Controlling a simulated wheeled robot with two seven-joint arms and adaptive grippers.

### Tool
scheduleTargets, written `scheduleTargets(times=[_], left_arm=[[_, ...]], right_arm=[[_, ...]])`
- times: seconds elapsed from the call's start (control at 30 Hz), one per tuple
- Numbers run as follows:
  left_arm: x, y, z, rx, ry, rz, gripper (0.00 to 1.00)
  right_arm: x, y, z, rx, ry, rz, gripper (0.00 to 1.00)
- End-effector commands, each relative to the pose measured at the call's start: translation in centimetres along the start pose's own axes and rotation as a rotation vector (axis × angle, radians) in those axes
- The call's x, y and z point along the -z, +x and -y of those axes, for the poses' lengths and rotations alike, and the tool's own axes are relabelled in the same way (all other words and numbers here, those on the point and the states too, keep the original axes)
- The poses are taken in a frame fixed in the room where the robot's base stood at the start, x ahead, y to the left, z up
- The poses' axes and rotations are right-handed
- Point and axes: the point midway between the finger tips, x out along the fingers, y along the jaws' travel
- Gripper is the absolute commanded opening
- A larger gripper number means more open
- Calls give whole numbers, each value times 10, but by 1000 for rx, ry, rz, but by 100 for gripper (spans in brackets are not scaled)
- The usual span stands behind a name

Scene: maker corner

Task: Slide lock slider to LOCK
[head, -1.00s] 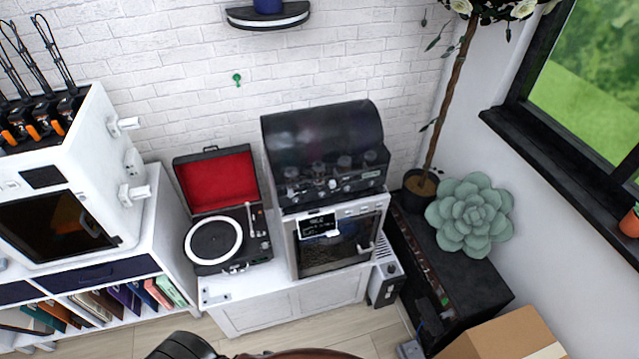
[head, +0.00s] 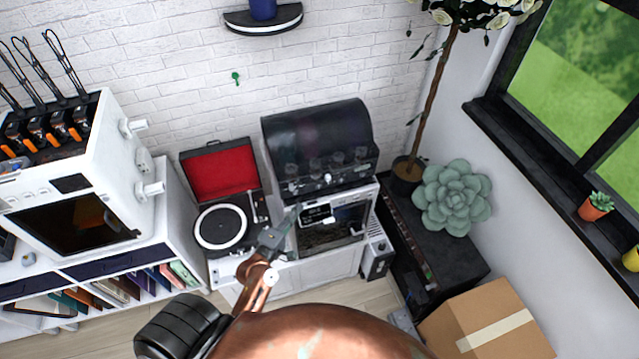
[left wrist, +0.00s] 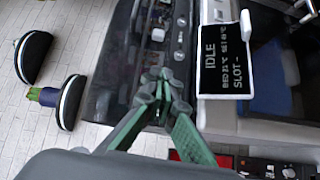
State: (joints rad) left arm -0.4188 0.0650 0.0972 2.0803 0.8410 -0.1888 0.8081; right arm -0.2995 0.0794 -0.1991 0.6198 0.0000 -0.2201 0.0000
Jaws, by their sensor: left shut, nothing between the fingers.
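My left gripper (head: 294,213) is in front of the white machine (head: 358,212), near its upper left corner. It also shows in the left wrist view (left wrist: 158,84), with its greenish fingers shut and empty. The machine's display (head: 317,214) reads IDLE, with a SLOT line, in the left wrist view (left wrist: 222,62); my fingertips are just left of it there. A dark hooded unit (head: 318,140) with several round parts sits on top of the machine. I cannot make out a lock slider or a LOCK mark. My right gripper is not in view.
An open turntable (head: 222,226) with a red lid lining stands left of the machine. A large white oven-like unit (head: 50,195) is further left. A succulent (head: 453,197) and a cardboard box (head: 485,322) are at the right.

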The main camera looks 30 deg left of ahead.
Motion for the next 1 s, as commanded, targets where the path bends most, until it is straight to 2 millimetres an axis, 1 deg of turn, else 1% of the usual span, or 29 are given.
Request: scheduleTargets(times=[0.03,0.13,0.43,0.57,0.67,1.0], left_arm=[[5,1,-2,-15,-26,-17,0],[9,1,-4,-30,-53,-32,0],[9,2,-4,-30,-53,-33,0],[9,10,-6,-31,-53,-33,0],[9,24,-7,-32,-53,-32,0],[12,93,-10,-31,-52,-32,0]], right_arm=[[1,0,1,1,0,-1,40],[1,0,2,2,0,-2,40],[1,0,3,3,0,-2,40],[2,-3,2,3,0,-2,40],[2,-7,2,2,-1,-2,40],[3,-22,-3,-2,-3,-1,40]])
